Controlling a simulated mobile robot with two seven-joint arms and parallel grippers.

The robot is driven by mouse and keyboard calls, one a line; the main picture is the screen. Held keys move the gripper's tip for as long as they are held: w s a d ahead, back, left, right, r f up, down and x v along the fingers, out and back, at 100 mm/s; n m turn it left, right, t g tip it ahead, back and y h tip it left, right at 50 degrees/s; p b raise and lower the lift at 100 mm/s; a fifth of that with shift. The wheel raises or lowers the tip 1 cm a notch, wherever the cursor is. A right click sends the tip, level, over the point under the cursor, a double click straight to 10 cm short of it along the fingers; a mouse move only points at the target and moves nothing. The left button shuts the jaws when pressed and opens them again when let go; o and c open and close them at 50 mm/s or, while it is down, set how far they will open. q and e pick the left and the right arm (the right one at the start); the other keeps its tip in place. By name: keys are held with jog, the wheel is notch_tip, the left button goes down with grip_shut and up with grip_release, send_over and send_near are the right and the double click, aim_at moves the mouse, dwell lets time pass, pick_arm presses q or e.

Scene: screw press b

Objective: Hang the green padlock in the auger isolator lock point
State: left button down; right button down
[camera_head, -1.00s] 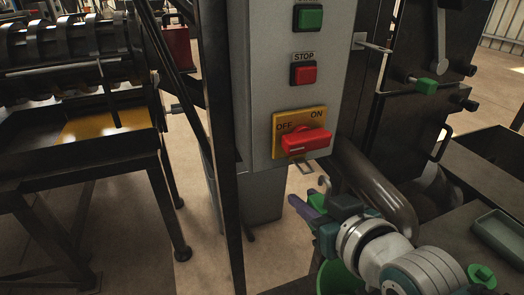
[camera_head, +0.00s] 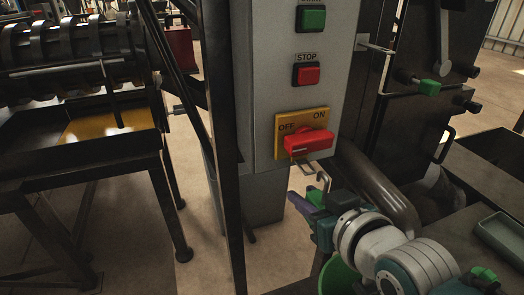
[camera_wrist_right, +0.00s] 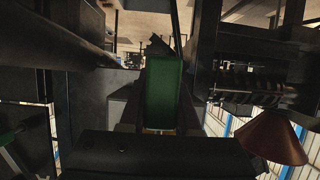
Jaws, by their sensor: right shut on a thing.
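The green padlock (camera_head: 315,197) is between the fingers of my right gripper (camera_head: 308,206), its metal shackle standing up above it. The padlock's green body also fills the middle of the right wrist view (camera_wrist_right: 165,95). The auger isolator is a yellow plate (camera_head: 287,124) with a red handle (camera_head: 308,141). The lock point is a small metal loop (camera_head: 303,166) just under the handle. In the head view the shackle top appears just below and right of this loop; whether they touch I cannot tell. My left gripper is not in view.
The grey control box (camera_head: 262,75) carries a green button (camera_head: 312,18) and a red stop button (camera_head: 307,74). A dark post (camera_head: 222,130) stands to its left. A curved metal pipe (camera_head: 375,185) is close behind my right gripper. A green bucket (camera_head: 338,277) is below my right wrist.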

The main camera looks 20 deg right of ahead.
jog(key=shift+w+b, duration=0.35)
jog(key=shift+w, duration=0.55)
dwell(0.6)
jog(key=shift+w+a, duration=0.1)
jog(key=shift+w, duration=0.15)
jog(key=shift+w+b, duration=0.3)
jog(key=shift+w, duration=0.2)
jog(key=shift+f, duration=0.2)
